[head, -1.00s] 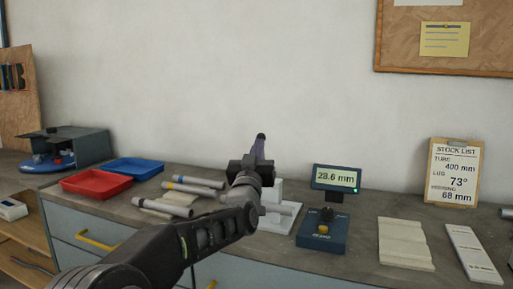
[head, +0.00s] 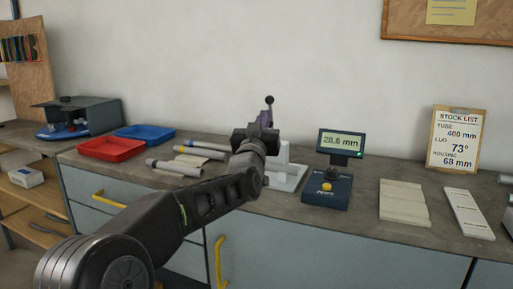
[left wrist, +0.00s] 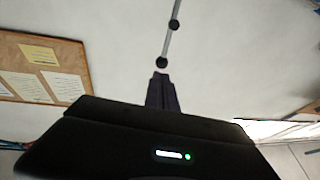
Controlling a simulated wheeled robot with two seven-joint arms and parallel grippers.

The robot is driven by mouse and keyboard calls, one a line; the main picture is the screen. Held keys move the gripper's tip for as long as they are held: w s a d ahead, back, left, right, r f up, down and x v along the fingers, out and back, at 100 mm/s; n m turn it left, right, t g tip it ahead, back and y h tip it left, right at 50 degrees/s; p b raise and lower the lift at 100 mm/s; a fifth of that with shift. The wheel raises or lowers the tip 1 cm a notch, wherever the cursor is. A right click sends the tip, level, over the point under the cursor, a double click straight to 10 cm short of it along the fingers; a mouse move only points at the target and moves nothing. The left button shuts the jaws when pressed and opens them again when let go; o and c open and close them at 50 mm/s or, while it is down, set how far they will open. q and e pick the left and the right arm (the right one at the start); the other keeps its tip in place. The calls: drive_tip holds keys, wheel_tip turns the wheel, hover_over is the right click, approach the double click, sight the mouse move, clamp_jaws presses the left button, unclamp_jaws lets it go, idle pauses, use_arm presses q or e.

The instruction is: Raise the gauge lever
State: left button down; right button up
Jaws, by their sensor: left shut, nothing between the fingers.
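My left gripper (head: 264,119) is shut and points upward in front of a white stand (head: 287,176) on the bench, hiding part of it. A black ball knob (head: 269,100) shows just above its fingertips. In the left wrist view the dark fingers (left wrist: 160,92) are together, and a thin grey rod (left wrist: 168,45) with black balls stands just beyond the tips; I take it for the gauge lever. I cannot tell whether the fingers touch the knob. A blue gauge box (head: 328,190) with a yellow button and a lit display (head: 341,143) stands right of the stand.
Red (head: 111,149) and blue (head: 146,133) trays and several metal tubes (head: 174,168) lie to the left. A beige block (head: 403,202) and a pale plate (head: 468,212) lie to the right. A stock list clipboard (head: 454,140) leans on the wall.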

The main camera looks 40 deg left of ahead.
use_arm(q)
drive_tip(key=v, duration=0.8)
drive_tip(key=shift+f+b, duration=0.3)
drive_tip(key=shift+b, duration=0.1)
drive_tip(key=shift+w+a, duration=0.1)
drive_tip(key=shift+a, duration=0.05)
